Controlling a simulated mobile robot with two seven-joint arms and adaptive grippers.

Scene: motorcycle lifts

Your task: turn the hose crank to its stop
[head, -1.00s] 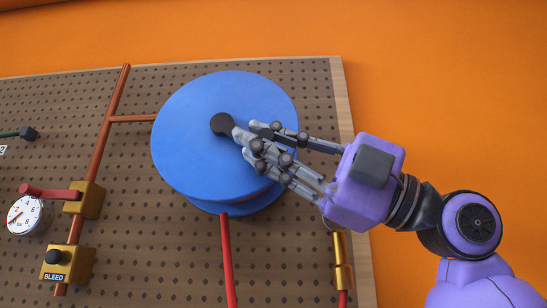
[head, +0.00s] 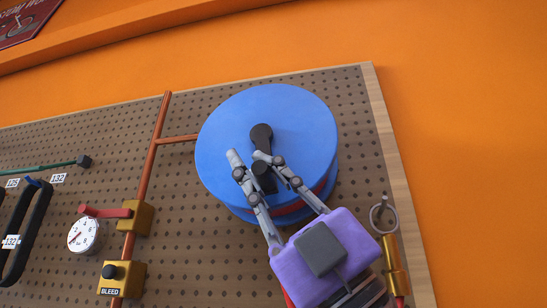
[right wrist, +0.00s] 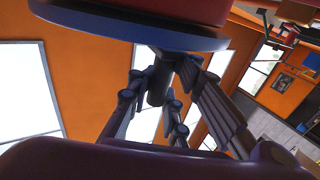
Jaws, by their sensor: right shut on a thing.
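The blue hose reel (head: 225,130) is mounted on the pegboard. Its dark crank (head: 261,135) runs from the hub at the reel's middle downward to a black handle (head: 265,181). My right gripper (head: 248,158) comes from below, with its grey fingers on either side of the handle, shut on it. In the right wrist view the dark handle (right wrist: 158,88) stands between the fingers, under the reel's blue rim (right wrist: 125,32). My left gripper is not in view.
Left of the reel are a copper pipe (head: 157,125), a red-levered valve (head: 135,217), a dial gauge (head: 83,236) and a BLEED block (head: 122,280). A brass fitting (head: 392,262) and a ring (head: 383,216) sit at lower right.

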